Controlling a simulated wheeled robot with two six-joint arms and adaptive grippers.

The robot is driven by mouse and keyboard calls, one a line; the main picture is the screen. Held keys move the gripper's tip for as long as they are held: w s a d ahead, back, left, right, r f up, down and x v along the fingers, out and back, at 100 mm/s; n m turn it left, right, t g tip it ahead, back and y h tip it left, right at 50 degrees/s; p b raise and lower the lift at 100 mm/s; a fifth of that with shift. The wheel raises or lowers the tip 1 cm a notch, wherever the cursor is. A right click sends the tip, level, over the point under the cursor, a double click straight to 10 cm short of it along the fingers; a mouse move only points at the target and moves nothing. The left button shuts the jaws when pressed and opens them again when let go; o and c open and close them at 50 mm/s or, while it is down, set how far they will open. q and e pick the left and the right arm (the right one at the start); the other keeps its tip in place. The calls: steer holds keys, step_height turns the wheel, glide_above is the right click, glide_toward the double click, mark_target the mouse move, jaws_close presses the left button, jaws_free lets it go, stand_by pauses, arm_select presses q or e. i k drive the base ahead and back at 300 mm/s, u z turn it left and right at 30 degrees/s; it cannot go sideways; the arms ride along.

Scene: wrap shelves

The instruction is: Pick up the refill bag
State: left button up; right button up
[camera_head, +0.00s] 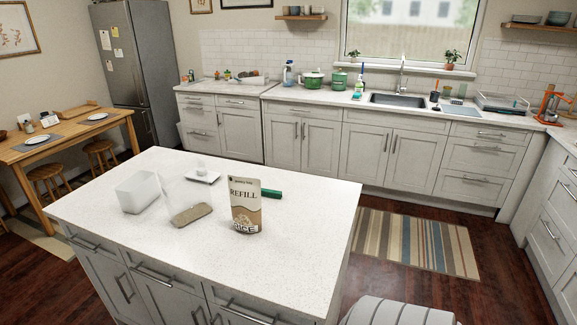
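The refill bag (245,206) stands upright on the white kitchen island, right of the island top's middle. It is a brown and cream pouch printed "REFILL" and "RICE". Its front faces me and nothing hides it. A clear container (187,205) with a brown layer at its bottom stands just left of it. Neither of my grippers shows in the head view.
The island top (290,265) also holds a white open bin (137,192), a small white scale-like item (202,176) and a dark green object (271,194) partly behind the bag. The front of the island top is clear. A striped rug (415,242) lies beyond it.

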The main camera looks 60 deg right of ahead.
mark_target(244, 193)
steer(key=k, duration=0.35)
steer(key=z, duration=2.1)
steer(key=i, duration=0.25)
steer(key=u, duration=0.05)
